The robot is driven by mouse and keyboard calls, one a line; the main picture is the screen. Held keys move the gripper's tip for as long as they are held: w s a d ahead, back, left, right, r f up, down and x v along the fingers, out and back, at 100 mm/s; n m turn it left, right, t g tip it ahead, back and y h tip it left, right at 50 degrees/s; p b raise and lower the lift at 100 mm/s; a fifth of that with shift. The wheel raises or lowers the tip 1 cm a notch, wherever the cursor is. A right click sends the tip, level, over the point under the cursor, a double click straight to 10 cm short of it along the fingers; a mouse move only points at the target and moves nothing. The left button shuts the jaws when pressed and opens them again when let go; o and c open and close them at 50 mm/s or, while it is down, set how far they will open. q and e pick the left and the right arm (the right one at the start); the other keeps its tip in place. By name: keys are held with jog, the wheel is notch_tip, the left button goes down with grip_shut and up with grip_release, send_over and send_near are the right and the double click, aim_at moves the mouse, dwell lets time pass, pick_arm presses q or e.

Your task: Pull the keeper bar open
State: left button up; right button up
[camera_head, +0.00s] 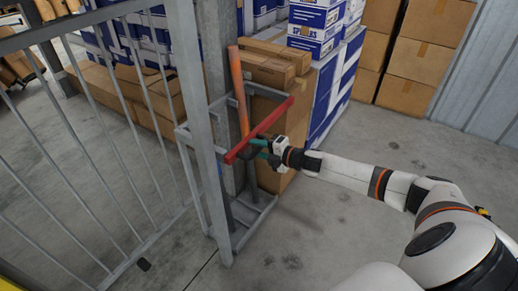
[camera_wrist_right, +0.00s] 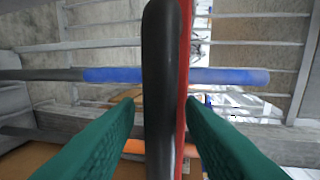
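The keeper bar (camera_head: 262,128) is a red bar that slants across the front of a grey metal rack (camera_head: 219,160) in the head view. In the right wrist view the red bar (camera_wrist_right: 184,70) runs upright beside a black rounded handle (camera_wrist_right: 160,90). My right gripper (camera_head: 258,149) is at the bar, reaching in from the right. Its two teal fingers (camera_wrist_right: 160,105) stand on either side of the black handle. Gaps show on both sides of the handle, so the fingers are open around it. My left gripper is not in view.
An orange-topped pipe (camera_head: 237,85) stands in the rack behind the bar. A barred metal gate (camera_head: 110,130) stands at the left. Cardboard boxes (camera_head: 280,65) and blue-white cartons (camera_head: 335,85) are stacked behind. The concrete floor (camera_head: 300,240) in front is clear.

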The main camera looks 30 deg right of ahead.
grip_shut()
jog(key=shift+s, duration=0.1)
